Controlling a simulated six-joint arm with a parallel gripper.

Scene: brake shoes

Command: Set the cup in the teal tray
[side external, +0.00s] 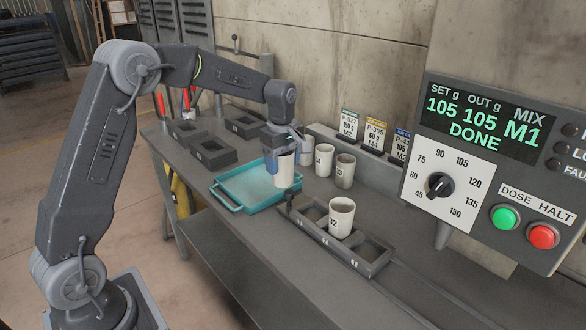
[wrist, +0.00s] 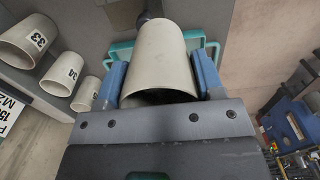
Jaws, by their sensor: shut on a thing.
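A white cup (side external: 284,170) is held by my gripper (side external: 284,160) over the right part of the teal tray (side external: 229,206) in the side external view. The tray lies on the grey bench. In the wrist view the cup (wrist: 160,62) sits between the two blue fingers of my gripper (wrist: 160,82), which press on its sides. Parts of the teal tray (wrist: 122,50) show behind the cup. Whether the cup's base touches the tray is hard to tell.
Cup 32 (side external: 341,217) stands in a dark slotted rack (side external: 376,262) at the front. Other white cups (side external: 345,170) stand right of the tray. Empty dark holders (side external: 213,155) lie at the back left. A control panel (side external: 490,160) reads 105, M1, DONE.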

